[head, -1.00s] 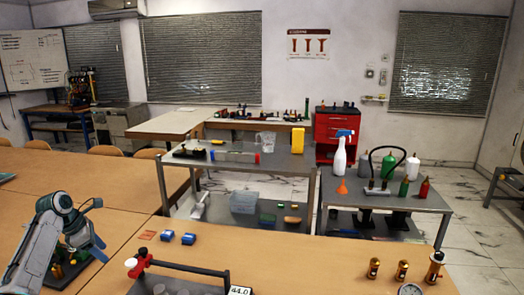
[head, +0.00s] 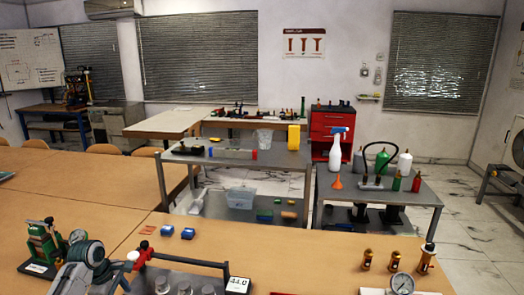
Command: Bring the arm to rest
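My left arm comes in at the bottom left, in front of the wooden bench (head: 235,250). Its grey and teal wrist end (head: 85,258) stands between a green device (head: 40,245) and a carrier with a black handle (head: 185,260). The fingers of my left gripper cannot be made out, so I cannot tell whether it is open or holds anything. My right arm and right gripper are out of view.
Blue blocks (head: 188,233) lie behind the carrier, which has a number label (head: 237,284). Brass fittings (head: 367,259) and a dial gauge (head: 402,284) stand at the right. The bench middle is clear. Bottles stand on a grey table (head: 422,197) beyond.

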